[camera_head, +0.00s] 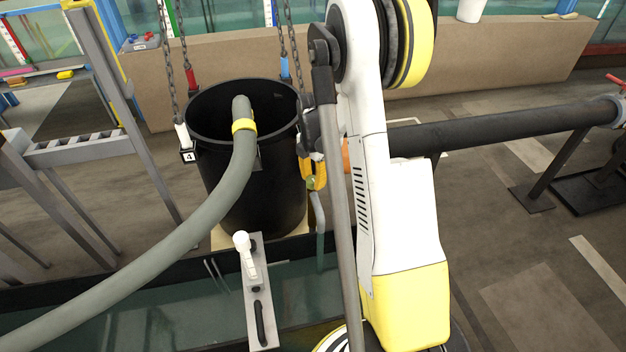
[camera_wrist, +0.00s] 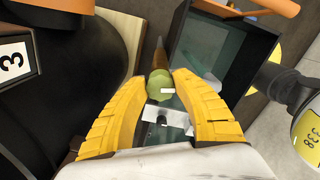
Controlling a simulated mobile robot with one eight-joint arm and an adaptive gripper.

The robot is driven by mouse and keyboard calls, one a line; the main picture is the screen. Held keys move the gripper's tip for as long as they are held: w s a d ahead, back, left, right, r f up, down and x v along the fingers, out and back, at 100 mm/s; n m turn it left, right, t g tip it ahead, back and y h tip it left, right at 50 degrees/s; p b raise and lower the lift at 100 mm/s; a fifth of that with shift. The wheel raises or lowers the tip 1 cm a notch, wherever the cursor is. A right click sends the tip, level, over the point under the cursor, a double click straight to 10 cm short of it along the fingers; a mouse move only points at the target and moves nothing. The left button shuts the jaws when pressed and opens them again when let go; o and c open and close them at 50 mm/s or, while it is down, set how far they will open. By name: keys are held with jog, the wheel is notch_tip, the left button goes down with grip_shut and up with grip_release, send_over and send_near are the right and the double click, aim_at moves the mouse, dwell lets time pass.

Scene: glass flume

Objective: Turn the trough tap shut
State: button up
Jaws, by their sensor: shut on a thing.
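The tap shows in the wrist view as a round green knob (camera_wrist: 159,84) with a brown tapered part beyond it. In the head view a small green patch of the knob (camera_head: 311,182) shows by my gripper (camera_head: 314,172), right of the black bucket. A grey bent pipe (camera_head: 318,208) hangs below it. In the wrist view the yellow fingers of my gripper (camera_wrist: 161,78) stand on either side of the knob, shut on it. The dark-walled trough (camera_head: 95,285) holds greenish water below. My arm hides part of the tap in the head view, so its turned position is unclear.
The black bucket (camera_head: 265,190) hangs by chains close left of my gripper, with a grey hose (camera_head: 200,215) in it. A metal plate with a white-knobbed lever (camera_head: 246,262) stands over the trough. A thick dark pipe (camera_head: 490,128) runs right behind my arm.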

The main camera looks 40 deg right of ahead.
jog(key=m, duration=0.4)
jog(key=shift+s, duration=0.1)
jog(key=m+b, duration=0.1)
jog(key=m, duration=0.5)
jog(key=shift+a, duration=0.1)
jog(key=m, duration=0.4)
jog(key=shift+s+m, duration=0.1)
jog(key=shift+m, duration=0.2)
jog(key=m, duration=0.5)
jog(key=shift+a+b, duration=0.1)
jog(key=shift+b, duration=0.25)
jog(key=m, duration=0.5)
jog(key=shift+a, duration=0.1)
jog(key=m, duration=0.9)
jog(key=shift+m, duration=0.4)
jog(key=m, duration=0.4)
jog(key=shift+w, duration=0.2)
jog(key=shift+m, duration=0.3)
